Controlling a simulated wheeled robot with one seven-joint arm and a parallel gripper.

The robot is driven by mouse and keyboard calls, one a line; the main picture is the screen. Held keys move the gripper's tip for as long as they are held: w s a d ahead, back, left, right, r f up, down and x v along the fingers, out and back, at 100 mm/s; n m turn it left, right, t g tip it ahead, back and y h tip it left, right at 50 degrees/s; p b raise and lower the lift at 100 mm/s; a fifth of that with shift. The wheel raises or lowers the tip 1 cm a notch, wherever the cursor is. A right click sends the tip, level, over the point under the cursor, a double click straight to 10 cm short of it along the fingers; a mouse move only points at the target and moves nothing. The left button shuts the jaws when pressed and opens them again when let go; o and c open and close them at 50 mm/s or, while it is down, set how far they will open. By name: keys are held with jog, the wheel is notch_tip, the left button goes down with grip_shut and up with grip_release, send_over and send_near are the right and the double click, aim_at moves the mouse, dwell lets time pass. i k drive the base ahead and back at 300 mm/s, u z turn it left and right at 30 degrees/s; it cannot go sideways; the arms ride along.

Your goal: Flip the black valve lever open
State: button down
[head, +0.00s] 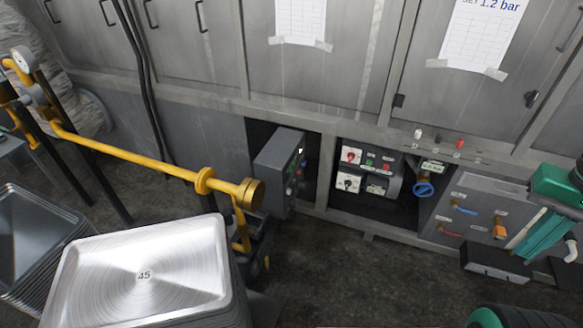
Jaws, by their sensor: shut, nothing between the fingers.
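I cannot pick out a black valve lever with certainty. A yellow pipe (130,154) runs from the left to a brass-coloured end cap (250,194), with a short yellow branch (241,232) dropping below it. Dark parts (262,240) sit beside the branch, too small and dark to tell whether a lever is among them. A blue handwheel (424,189) sits in the recess to the right. A grey panel right of it has a blue lever (464,209), a red lever (449,231) and an orange handle (499,229).
A metal tray marked 45 (190,262) fills the lower left, near the pipe. Stacked dark trays (35,240) stand left of it. A grey control box (278,165) juts from the cabinets. The floor (350,270) between is clear.

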aim_at(263, 224)
jog(key=z, duration=0.6)
jog(key=i, duration=1.6)
jog(key=u, duration=2.45)
